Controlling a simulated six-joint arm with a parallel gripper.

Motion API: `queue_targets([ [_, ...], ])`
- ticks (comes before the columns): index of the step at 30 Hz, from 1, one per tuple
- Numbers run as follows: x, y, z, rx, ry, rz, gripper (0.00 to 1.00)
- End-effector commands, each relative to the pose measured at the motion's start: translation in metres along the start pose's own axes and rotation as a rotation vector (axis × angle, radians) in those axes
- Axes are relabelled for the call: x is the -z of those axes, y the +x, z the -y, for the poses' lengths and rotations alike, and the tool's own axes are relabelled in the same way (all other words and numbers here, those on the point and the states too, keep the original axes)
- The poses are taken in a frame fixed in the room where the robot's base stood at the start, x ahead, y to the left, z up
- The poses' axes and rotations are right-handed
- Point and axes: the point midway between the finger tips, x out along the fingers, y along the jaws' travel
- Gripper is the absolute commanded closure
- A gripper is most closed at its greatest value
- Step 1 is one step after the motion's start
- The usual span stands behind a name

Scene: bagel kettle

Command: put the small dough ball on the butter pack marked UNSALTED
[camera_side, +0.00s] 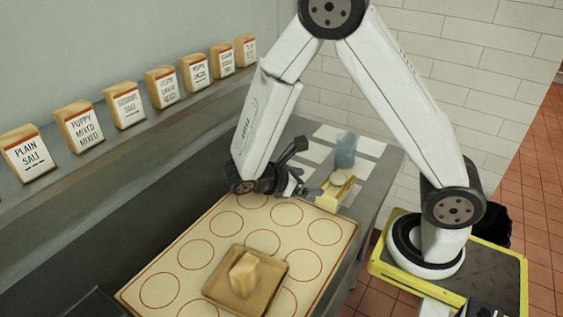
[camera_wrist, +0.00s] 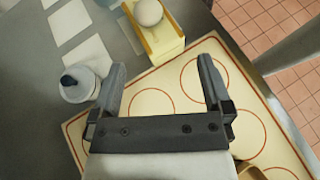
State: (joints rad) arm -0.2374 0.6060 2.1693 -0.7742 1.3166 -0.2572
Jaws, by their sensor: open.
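The small pale dough ball (camera_wrist: 149,11) rests on top of a yellow butter pack (camera_wrist: 166,38) at the top of the wrist view. In the side view the ball (camera_side: 338,178) and the pack (camera_side: 329,198) are at the mat's far right corner. No marking on the pack is readable. My gripper (camera_wrist: 161,64) is open and empty, its two fingers apart. In the wrist view the pack and ball lie beyond the fingertips. In the side view my gripper (camera_side: 299,186) is just left of the pack, apart from the ball.
A cream mat with red circles (camera_side: 196,253) covers the counter. A tan tray (camera_side: 219,293) with a pale block (camera_side: 244,274) sits on it. A bluish container (camera_side: 345,150) stands behind the pack. A dark-tipped pale bottle (camera_wrist: 78,84) is left of my fingers. Labelled packs (camera_side: 79,127) line the shelf.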

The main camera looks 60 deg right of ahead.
Motion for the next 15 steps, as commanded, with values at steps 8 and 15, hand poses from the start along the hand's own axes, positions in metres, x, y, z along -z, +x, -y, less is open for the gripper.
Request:
queue_targets([
  [8,0.009,-0.004,0.028,0.185,0.269,-0.390,0.00],
  [15,0.016,-0.030,0.037,0.361,0.635,-0.784,0.00],
])
